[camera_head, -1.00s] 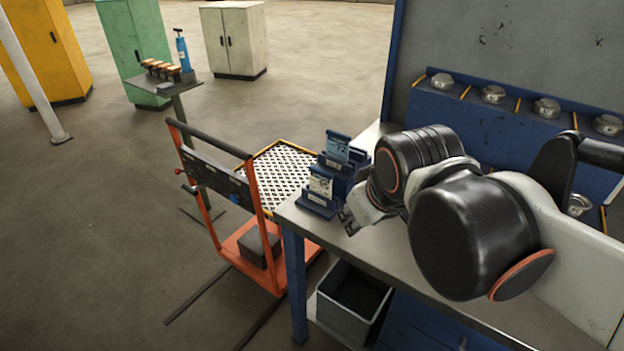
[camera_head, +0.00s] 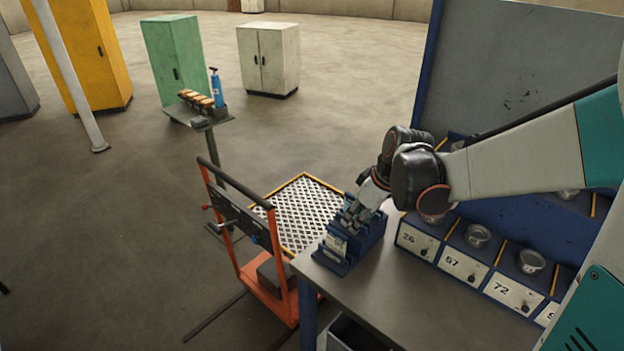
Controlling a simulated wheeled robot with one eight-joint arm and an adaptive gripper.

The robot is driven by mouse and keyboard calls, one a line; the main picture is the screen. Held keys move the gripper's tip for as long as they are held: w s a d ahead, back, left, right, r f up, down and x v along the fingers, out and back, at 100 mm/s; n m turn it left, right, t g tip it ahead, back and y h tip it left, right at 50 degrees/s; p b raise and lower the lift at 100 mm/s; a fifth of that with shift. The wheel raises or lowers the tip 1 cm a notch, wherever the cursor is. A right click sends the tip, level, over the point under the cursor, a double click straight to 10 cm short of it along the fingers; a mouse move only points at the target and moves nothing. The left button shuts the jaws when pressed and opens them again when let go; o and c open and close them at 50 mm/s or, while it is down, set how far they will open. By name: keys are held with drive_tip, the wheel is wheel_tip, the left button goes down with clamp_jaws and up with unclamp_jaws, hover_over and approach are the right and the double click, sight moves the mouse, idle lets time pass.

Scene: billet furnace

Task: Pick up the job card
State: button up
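A blue stepped card rack (camera_head: 372,238) stands on the far left corner of the grey bench. A pale card (camera_head: 336,243) sits upright in its front slot; its print is too small to read. My gripper (camera_head: 350,217) points down at the rack's rear part, just behind the pale card. Its fingers overlap the rack in the picture, and I cannot tell whether they touch it. The fingers and wrist hide the rear slot, so no card shows there. Whether the fingers are open or shut on something is not clear.
Numbered bins (camera_head: 460,265) with metal cups line the right side of the bench (camera_head: 390,300), before a blue-framed panel. An orange trolley (camera_head: 262,270) and a yellow-edged grating (camera_head: 305,212) stand to the left. The bench top in front of the rack is clear.

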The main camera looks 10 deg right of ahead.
sight(340, 234)
drive_tip(key=x, duration=0.2)
drive_tip(key=b+x, duration=0.1)
drive_tip(key=x, duration=0.2)
drive_tip(key=b+x, duration=0.1)
drive_tip(key=x, duration=0.2)
drive_tip(key=shift+w+a+f, duration=0.1)
drive_tip(key=shift+w, duration=0.3)
drive_tip(key=shift+y, duration=0.3)
drive_tip(key=shift+b+x, duration=0.95)
drive_tip(key=shift+x, duration=2.15)
drive_tip(key=shift+w+a, duration=0.1)
clamp_jaws()
